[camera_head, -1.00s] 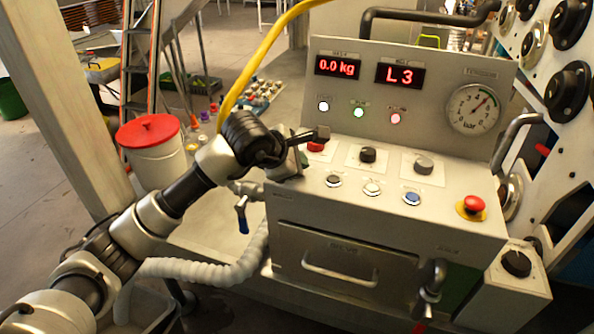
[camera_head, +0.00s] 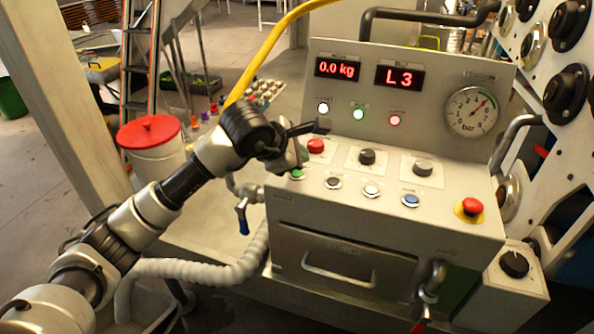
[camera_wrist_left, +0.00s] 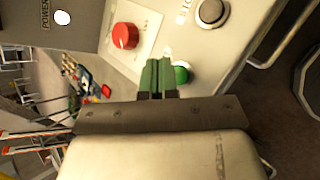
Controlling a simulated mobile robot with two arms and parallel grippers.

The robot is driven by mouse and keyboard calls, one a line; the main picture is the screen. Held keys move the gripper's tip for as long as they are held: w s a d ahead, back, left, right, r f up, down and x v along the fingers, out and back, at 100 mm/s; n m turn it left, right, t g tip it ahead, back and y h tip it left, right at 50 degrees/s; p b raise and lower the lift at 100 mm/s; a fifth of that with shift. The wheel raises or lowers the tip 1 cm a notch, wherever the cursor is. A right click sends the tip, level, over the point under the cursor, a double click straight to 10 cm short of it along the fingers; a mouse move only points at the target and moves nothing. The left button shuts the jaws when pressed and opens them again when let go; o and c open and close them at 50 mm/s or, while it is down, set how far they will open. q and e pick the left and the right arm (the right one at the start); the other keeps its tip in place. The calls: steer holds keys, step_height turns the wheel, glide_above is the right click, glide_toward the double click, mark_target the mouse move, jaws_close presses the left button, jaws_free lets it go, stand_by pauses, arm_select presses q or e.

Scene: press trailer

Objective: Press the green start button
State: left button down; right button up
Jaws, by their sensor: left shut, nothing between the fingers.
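The green start button (camera_head: 297,174) is at the left front of the sloped control panel (camera_head: 330,204). In the left wrist view the green button (camera_wrist_left: 182,74) shows just beside the green-padded fingertips of my left gripper (camera_wrist_left: 158,72). My left gripper (camera_head: 302,155) is shut and empty, close above and behind the button in the head view. I cannot tell whether the fingertips touch it. My right gripper is not in view.
A red emergency stop (camera_head: 472,206) is at the right. A yellow hose (camera_head: 262,55) rises behind my left arm.

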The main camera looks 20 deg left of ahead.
mark_target(298, 175)
arm_select(q)
step_height(298, 175, up, 4)
steer(key=shift+r+p, duration=0.1)
steer(key=shift+p, duration=0.8)
